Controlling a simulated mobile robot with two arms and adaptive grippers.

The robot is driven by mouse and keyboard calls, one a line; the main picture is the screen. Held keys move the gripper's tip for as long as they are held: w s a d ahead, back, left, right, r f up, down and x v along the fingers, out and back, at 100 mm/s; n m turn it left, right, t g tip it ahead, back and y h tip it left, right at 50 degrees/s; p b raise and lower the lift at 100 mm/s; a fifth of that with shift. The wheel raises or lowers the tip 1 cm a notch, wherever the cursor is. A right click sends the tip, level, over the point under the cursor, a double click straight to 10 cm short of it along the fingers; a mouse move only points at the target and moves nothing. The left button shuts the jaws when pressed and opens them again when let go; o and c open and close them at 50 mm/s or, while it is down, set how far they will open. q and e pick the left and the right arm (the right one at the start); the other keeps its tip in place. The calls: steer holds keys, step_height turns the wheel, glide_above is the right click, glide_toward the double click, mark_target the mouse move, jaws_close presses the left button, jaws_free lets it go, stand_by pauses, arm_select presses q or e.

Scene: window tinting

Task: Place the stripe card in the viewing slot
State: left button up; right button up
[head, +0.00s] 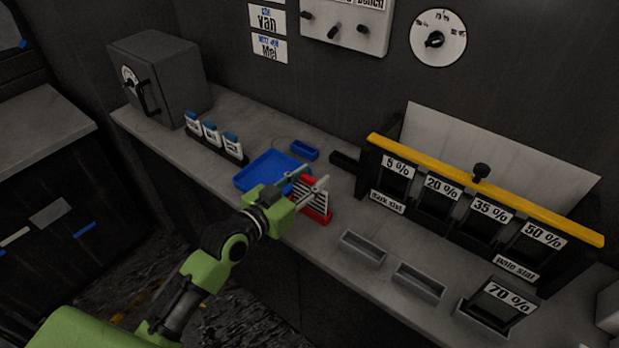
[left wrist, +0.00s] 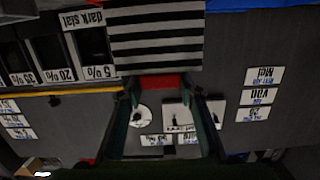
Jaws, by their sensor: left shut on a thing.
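The stripe card (head: 311,197), black and white striped, is at my left gripper (head: 307,181) above the bench. In the left wrist view the stripe card (left wrist: 155,38) fills the top middle, and its red edge (left wrist: 160,82) lies between the fingers of my left gripper (left wrist: 163,95). The gripper is shut on it. A red base (head: 318,213) shows under the card; I cannot tell whether they touch. The black frame (head: 370,180) with a yellow top bar holds dark panes marked 5 to 50 %. No slot is labelled as the viewing slot. My right gripper is out of view.
A blue tray (head: 246,184) and small blue box (head: 305,151) lie behind the gripper. Two empty grey trays (head: 363,248) (head: 420,283) are in front of the frame, with a 70 % pane (head: 500,303) at right.

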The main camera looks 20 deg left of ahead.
arm_select(q)
steer(key=o, duration=1)
steer(key=shift+f, duration=0.1)
steer(key=shift+r, duration=0.2)
steer(key=b+v, duration=0.2)
steer(key=v, duration=1)
steer(key=shift+f, duration=0.15)
